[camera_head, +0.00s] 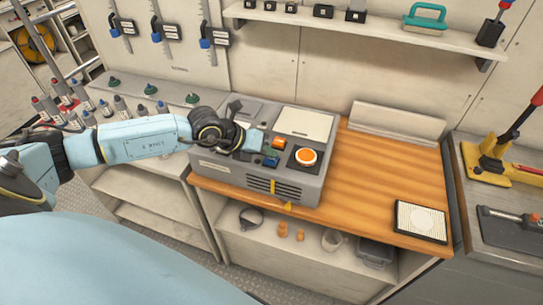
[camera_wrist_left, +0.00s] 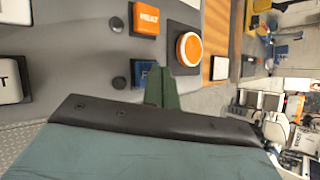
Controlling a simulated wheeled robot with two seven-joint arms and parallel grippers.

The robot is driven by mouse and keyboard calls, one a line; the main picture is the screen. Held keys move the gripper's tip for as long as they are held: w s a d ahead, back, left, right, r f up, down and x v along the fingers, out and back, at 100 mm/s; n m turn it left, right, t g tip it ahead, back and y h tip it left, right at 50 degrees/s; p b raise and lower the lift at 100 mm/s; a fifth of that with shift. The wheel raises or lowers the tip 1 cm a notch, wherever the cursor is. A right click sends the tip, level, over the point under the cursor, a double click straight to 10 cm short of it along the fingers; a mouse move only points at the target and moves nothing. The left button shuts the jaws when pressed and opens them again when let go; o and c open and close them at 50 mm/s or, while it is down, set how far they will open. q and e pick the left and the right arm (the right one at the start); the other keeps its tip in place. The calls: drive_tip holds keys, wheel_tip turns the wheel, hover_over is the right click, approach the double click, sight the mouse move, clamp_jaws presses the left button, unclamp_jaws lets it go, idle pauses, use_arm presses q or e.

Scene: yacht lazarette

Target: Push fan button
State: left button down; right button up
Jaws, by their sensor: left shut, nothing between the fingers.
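A grey control box (camera_head: 225,172) stands on the wooden counter. On its sloped top is a blue button (camera_head: 270,162), which also shows in the left wrist view (camera_wrist_left: 146,74). Its lettering there is partly hidden by my fingers; only what looks like an "F" shows. My left gripper (camera_head: 266,150) is over the box top, its fingers shut and empty. In the left wrist view the closed green-grey fingertips (camera_wrist_left: 163,88) overlap the right edge of the blue button. I cannot tell whether they touch it. My right gripper is not in view.
A large round orange button (camera_head: 306,156) sits right of the blue one. A smaller orange labelled button (camera_wrist_left: 148,18) is close by. A white-and-black square pad (camera_head: 420,221) lies on the counter's right side. The counter between is clear. Several bottles (camera_head: 120,106) stand left.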

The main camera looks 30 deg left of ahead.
sight(267, 160)
use_arm(q)
drive_tip(key=shift+f, duration=0.15)
idle(0.3)
drive_tip(key=shift+f, duration=0.35)
drive_tip(key=shift+r+p, duration=0.3)
drive_tip(key=shift+r, duration=0.3)
wheel_tip(267, 160, up, 6)
drive_tip(key=p, duration=0.5)
drive_tip(key=shift+p, duration=0.35)
idle(0.8)
